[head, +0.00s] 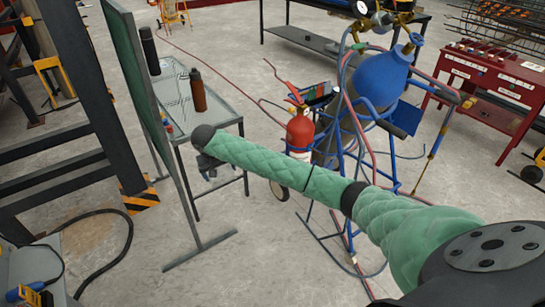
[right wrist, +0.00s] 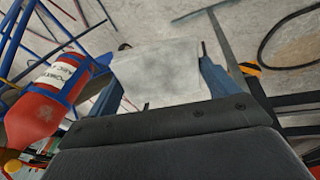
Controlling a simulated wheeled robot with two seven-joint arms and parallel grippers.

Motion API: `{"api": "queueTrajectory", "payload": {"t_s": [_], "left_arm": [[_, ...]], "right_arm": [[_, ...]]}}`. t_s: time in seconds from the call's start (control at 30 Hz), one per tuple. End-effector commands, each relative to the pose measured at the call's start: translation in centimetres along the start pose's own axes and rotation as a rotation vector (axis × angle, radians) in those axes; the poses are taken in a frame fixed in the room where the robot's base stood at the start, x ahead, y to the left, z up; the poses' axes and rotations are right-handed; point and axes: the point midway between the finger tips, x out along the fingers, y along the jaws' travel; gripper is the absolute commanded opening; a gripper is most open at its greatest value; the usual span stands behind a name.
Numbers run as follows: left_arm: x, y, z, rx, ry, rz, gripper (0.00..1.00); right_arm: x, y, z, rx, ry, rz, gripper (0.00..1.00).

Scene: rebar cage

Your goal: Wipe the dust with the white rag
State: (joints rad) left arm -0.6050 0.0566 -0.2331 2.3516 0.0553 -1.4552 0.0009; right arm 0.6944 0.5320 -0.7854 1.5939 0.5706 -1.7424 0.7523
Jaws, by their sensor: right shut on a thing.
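My right gripper (head: 207,170) is at the far end of my green-sleeved arm, close to the right of a green board seen nearly edge-on. It also shows in the right wrist view, where its blue fingers are shut on the white rag (right wrist: 158,72). The rag is spread flat across the fingers and has grey smudges. In the head view I cannot make out the rag; the arm's end hides it. I cannot make out any dust for certain. My left gripper is in neither view.
The green board (head: 135,75) stands on a metal foot. A red extinguisher (head: 299,132) and a blue cylinder cart (head: 385,78) stand to the right of my gripper.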

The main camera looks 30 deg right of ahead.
Motion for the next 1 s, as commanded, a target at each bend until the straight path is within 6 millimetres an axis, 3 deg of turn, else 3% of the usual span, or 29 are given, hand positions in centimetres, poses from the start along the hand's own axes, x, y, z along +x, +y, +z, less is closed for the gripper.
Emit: {"api": "queueTrajectory", "payload": {"t_s": [0.03, 0.2, 0.43, 0.7, 1.0], "left_arm": [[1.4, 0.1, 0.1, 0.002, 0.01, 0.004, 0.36], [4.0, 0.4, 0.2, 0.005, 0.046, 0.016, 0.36], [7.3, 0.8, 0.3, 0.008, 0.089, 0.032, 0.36], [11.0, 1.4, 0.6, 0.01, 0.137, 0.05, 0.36], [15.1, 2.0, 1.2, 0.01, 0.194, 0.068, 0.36]], "right_arm": [[0.4, 0.4, -1.5, 0.021, 0.031, 0.031, 0.68], [0.2, 3.1, -5.7, 0.081, 0.145, 0.165, 0.68], [0.3, 7.3, -9.0, 0.155, 0.291, 0.36, 0.68], [1.1, 12.3, -10.4, 0.235, 0.439, 0.607, 0.68], [2.8, 17.5, -9.1, 0.325, 0.55, 0.896, 0.68]]}}
